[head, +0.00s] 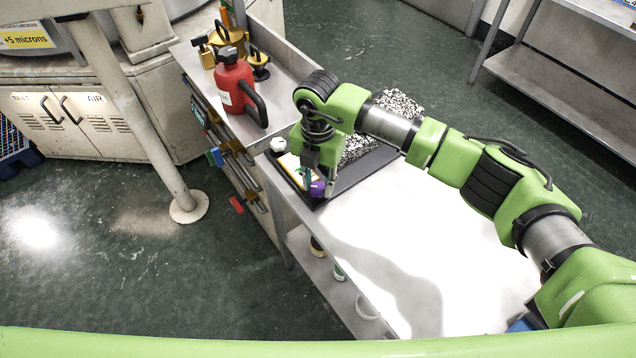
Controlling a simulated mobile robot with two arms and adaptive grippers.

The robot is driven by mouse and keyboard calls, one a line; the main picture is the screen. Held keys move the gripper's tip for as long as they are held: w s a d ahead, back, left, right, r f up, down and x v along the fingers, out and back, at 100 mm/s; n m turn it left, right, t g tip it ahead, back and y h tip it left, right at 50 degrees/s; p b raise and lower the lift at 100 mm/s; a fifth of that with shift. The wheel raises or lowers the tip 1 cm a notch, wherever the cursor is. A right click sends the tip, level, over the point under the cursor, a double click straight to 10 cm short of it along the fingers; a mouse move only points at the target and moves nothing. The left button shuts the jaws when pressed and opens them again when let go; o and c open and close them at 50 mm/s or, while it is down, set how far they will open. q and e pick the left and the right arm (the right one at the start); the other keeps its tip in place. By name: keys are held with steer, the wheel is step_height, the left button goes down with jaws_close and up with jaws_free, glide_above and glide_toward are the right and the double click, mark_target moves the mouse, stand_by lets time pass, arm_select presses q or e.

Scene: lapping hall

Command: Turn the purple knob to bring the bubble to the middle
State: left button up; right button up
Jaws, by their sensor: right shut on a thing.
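The purple knob (317,188) sits near the front left corner of a dark tray or plate (351,180) on the metal bench. My right gripper (321,186) points down over it and is shut on the knob; its fingers hide part of it. A yellow and white item (292,166) lies beside the gripper on the dark plate, partly covered. The bubble cannot be made out in this view. My left gripper is not in view.
A speckled black and white block (397,103) stands behind my right arm. A white round object (278,145) is at the plate's left corner. A red can (238,88) and brass parts (227,45) stand on the neighbouring bench. The bench top (400,240) is clear in front.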

mark_target(318, 187)
steer(key=m, duration=0.4)
steer(key=shift+m, duration=0.4)
stand_by(0.4)
steer(key=o, duration=1.1)
step_height(318, 187, up, 12)
steer(key=shift+f, duration=0.1)
